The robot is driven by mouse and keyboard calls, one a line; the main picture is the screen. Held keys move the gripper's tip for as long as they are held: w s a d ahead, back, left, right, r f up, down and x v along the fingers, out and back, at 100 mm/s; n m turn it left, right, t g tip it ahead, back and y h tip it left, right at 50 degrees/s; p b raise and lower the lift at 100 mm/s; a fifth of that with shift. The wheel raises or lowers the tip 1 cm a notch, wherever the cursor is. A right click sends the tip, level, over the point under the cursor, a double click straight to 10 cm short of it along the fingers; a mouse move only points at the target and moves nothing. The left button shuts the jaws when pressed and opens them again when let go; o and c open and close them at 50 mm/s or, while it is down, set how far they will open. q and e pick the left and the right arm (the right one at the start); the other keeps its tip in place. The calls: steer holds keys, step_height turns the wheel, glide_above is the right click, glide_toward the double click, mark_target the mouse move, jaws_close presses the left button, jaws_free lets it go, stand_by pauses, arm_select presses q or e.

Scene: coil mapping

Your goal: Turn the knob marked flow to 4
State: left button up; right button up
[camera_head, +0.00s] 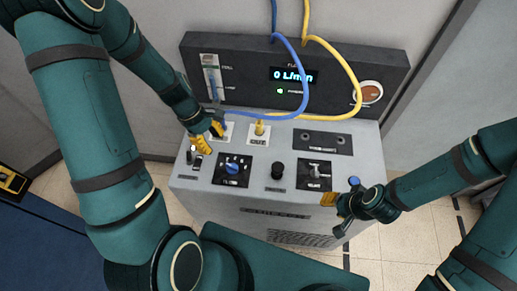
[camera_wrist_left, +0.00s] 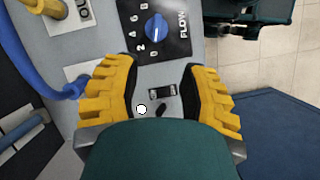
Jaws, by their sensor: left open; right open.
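The flow knob is blue and round on a black plate marked FLOW; it shows in the head view (camera_head: 232,168) and at the top of the left wrist view (camera_wrist_left: 156,27). White numbers 2, 4, 6 and 8 ring one side of it. A white line crosses the knob; I cannot tell which number it marks. My left gripper (camera_head: 208,136) is open and empty, above the panel's left side. In the left wrist view its yellow fingers (camera_wrist_left: 161,68) stand apart, with the knob beyond them. My right gripper (camera_head: 342,201) is open beside the panel's right edge.
The display (camera_head: 293,75) reads 0 L/min. A black knob (camera_head: 278,170) and a volume control plate (camera_head: 314,174) sit right of the flow knob. Small switches (camera_wrist_left: 162,92) lie below the left fingers. A blue hose (camera_head: 303,60) and yellow hose (camera_head: 350,75) arch over the panel.

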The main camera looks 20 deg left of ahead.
mark_target(232, 166)
arm_select(q)
steer(key=b+x, duration=0.1)
steer(key=x, duration=1.2)
steer(key=shift+w+d+b, duration=0.2)
steer(key=shift+w+b, duration=0.05)
steer(key=shift+b, duration=0.15)
steer(key=shift+c, duration=0.4)
jaws_close()
